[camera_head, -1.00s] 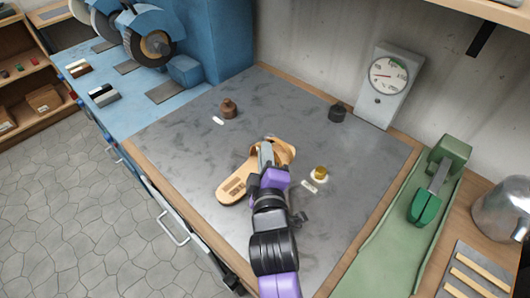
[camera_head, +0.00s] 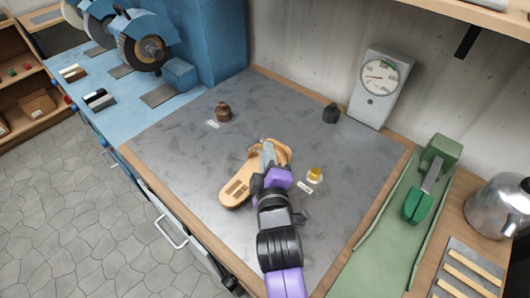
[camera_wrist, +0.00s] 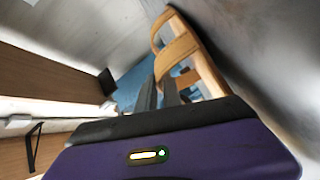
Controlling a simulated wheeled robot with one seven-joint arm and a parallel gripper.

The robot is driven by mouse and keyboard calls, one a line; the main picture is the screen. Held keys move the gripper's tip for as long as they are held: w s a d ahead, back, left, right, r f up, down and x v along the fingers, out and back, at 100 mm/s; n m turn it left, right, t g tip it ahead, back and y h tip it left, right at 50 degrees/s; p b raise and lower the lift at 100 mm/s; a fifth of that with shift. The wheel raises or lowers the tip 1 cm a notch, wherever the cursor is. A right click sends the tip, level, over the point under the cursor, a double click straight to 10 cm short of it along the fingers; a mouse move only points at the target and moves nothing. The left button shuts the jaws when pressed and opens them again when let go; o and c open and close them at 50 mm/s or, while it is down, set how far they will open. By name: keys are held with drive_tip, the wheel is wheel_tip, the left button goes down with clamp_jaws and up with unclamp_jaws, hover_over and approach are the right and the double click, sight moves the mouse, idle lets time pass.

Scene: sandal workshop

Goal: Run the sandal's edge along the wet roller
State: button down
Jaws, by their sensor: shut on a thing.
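A tan sandal (camera_head: 238,188) with a strap is in the middle of the grey tabletop in the head view. My gripper (camera_head: 268,158) is shut on it near its strap end. In the wrist view the sandal (camera_wrist: 205,65) stands edge-up ahead of my fingers (camera_wrist: 160,95), which hide part of it. I cannot tell for sure which thing is the wet roller, or whether the sandal touches the tabletop.
A brown bottle (camera_head: 223,112) and a black bottle (camera_head: 330,113) stand farther back on the grey tabletop (camera_head: 180,150). Blue grinding wheels (camera_head: 145,45) are at the left. A dial gauge (camera_head: 381,80) stands by the wall. A green machine (camera_head: 418,205) and a metal pot (camera_head: 498,207) are at the right.

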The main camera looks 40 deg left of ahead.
drive_tip(key=shift+w+d+f, duration=0.2)
drive_tip(key=shift+w+d, duration=0.15)
drive_tip(key=shift+d, duration=0.15)
drive_tip(key=shift+s+a, duration=0.2)
drive_tip(key=shift+a, duration=0.05)
drive_tip(key=shift+a+h+b, duration=0.1)
drive_tip(key=shift+h+b, duration=0.2)
drive_tip(key=shift+r+m+t+h+b, duration=0.2)
drive_tip(key=shift+m+t+h+b, duration=0.2)
drive_tip(key=shift+m+t+b, duration=0.1)
drive_tip(key=shift+a, duration=0.1)
idle(1.3)
drive_tip(key=shift+w+d+f+p, duration=0.1)
drive_tip(key=shift+w+p, duration=0.05)
drive_tip(key=shift+w, duration=0.4)
drive_tip(key=shift+w+d+p, duration=0.1)
drive_tip(key=shift+w+p, duration=0.05)
drive_tip(key=shift+w, duration=0.4)
idle(0.4)
drive_tip(key=shift+w, duration=0.35)
drive_tip(key=shift+w+d, duration=0.1)
drive_tip(key=shift+w, duration=0.3)
drive_tip(key=shift+w, duration=0.15)
idle(1.1)
